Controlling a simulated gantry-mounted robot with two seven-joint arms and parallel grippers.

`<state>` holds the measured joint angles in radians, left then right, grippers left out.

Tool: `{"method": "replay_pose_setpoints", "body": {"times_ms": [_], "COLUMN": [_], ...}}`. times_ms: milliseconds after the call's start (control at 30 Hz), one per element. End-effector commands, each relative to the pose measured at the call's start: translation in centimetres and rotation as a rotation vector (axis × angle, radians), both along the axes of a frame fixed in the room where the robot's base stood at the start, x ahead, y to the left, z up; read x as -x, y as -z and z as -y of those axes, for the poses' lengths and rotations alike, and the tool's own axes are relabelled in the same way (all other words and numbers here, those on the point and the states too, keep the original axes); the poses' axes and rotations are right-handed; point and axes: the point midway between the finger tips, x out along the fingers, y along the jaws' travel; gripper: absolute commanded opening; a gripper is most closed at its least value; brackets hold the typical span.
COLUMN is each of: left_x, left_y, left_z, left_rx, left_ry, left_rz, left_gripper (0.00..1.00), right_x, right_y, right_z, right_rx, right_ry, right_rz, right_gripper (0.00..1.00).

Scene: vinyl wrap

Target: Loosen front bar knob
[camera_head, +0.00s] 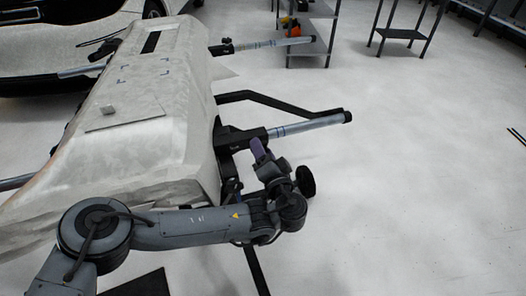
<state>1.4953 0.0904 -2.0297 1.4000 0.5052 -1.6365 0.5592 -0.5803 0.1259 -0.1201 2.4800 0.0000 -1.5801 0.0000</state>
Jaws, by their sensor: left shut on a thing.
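The front bar (308,126) is a silver tube with a black end cap, sticking out to the right from a black clamp on the stand's near side. My left arm comes in from the lower left and bends up at the wrist. My left gripper (259,149), with purple fingers, is at the black clamp just below the bar's inner end. It is shut on the front bar knob, which its fingers and wrist hide. My right gripper is not in view.
A pale, wrapped panel (150,120) lies on the stand to the left, with a loose sheet on it. A second silver bar (275,44) sticks out farther back. A dark shelf (310,50) stands behind it.

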Motion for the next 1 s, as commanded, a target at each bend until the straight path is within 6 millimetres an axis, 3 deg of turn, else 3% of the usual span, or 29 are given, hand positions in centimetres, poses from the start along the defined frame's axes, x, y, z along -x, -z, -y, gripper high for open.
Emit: {"method": "replay_pose_setpoints", "body": {"times_ms": [600, 1000], "left_x": [0.02, 0.02], "left_y": [-0.35, -0.42], "left_z": [-0.1, -0.23], "left_rx": [0.553, 0.806], "left_ry": [0.0, 0.0], "left_rz": [0.178, 0.26], "left_gripper": [0.2, 0.2], "right_x": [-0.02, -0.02], "right_y": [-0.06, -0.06], "right_z": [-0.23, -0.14], "right_rx": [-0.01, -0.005], "right_ry": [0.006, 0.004], "right_rz": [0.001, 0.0], "right_gripper": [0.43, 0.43]}}
